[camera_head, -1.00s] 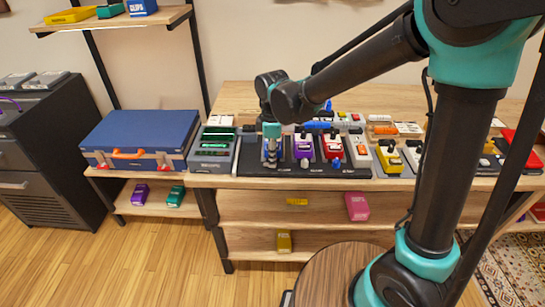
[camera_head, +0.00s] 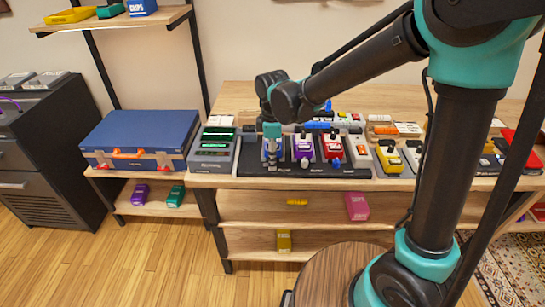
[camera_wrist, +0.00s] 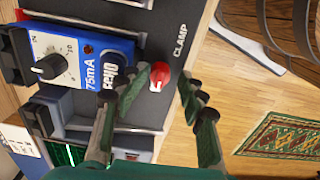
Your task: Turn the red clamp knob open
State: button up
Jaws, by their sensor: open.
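The red clamp knob (camera_wrist: 159,76) shows in the wrist view on a dark board, beside the printed word CLAMP. My gripper (camera_wrist: 163,83) is open, with one finger to the left of the knob and the other to its right. The fingertips are close to the knob; I cannot tell whether they touch it. A blue ECHO pedal (camera_wrist: 85,65) with a black knob sits on the board just left of the clamp knob. In the head view my gripper (camera_head: 271,152) points down over the left part of the pedalboard (camera_head: 315,171); the clamp knob cannot be made out there.
A purple pedal (camera_head: 303,149) and a red pedal (camera_head: 332,148) stand on the board to the right of my gripper. A grey unit with green displays (camera_head: 214,150) stands close on the left, with a blue case (camera_head: 140,133) beyond it.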

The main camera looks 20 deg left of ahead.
jog(key=shift+r, duration=0.15)
jog(key=shift+r, duration=3.85)
